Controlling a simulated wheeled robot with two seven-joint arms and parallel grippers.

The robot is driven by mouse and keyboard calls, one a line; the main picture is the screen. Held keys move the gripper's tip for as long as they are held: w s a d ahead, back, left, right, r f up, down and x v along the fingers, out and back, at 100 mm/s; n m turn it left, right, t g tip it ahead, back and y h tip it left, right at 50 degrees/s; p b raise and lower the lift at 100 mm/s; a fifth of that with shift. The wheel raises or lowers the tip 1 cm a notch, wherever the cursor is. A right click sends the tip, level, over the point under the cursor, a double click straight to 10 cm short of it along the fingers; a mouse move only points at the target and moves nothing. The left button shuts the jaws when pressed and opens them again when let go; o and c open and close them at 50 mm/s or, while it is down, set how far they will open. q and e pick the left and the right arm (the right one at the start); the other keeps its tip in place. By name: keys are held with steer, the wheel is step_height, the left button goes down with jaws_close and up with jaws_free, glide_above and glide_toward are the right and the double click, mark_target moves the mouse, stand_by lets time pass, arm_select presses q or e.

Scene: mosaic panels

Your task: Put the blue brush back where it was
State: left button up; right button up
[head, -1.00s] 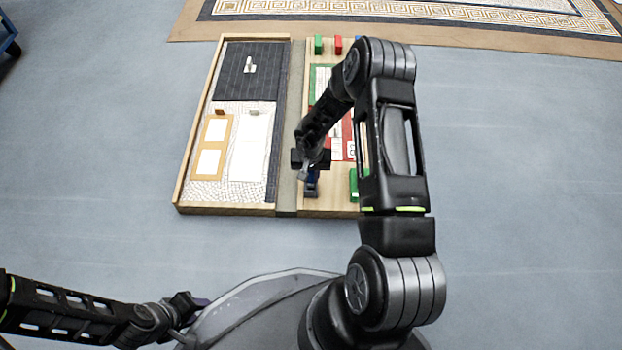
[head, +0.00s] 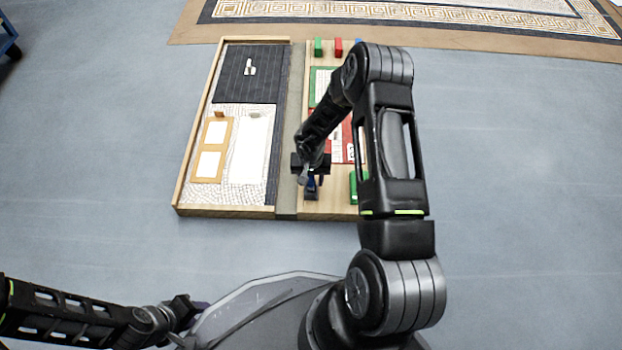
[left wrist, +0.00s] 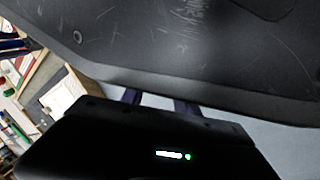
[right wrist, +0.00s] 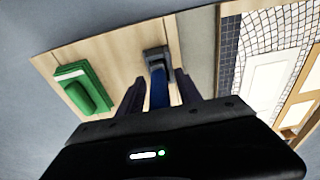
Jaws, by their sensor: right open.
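The blue brush (right wrist: 158,88) shows between the fingers of my right gripper (right wrist: 157,92) in the right wrist view. Its far end meets a dark grey block-like holder (right wrist: 156,57) on the wooden board. The fingers are open, one on each side of the brush, with gaps visible. In the head view my right gripper (head: 314,178) is over the board's near edge, partly covering the brush and the holder (head: 311,195). My left gripper (left wrist: 157,102) is open and empty, low at the left in the head view, beside my base.
A green block (right wrist: 84,88) lies near the holder. The tray (head: 225,211) with mosaic panels is left of the board. Bare floor (head: 520,200) is at the right.

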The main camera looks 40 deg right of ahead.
steer(key=r+p, duration=0.2)
steer(key=r, duration=0.2)
steer(key=r+p, duration=0.2)
steer(key=r, duration=0.2)
steer(key=s+r+p, duration=0.1)
steer(key=r+p, duration=0.1)
steer(key=r, duration=0.2)
steer(key=shift+s+a+r+p, duration=0.1)
steer(key=shift+a+r+p, duration=0.05)
steer(key=shift+a+p, duration=0.25)
steer(key=s+a+f+n+y, duration=0.1)
steer(key=s+a, duration=0.4)
steer(key=a, duration=0.4)
steer(key=s+a+f+n+y, duration=0.1)
steer(key=s+a+n+y, duration=0.1)
steer(key=s+a, duration=0.4)
steer(key=s+a+f+n+y, duration=0.1)
steer(key=s+a, duration=0.5)
steer(key=a, duration=0.6)
steer(key=shift+a+n+y, duration=0.2)
steer(key=shift+n+y, duration=0.1)
steer(key=shift+n, duration=0.3)
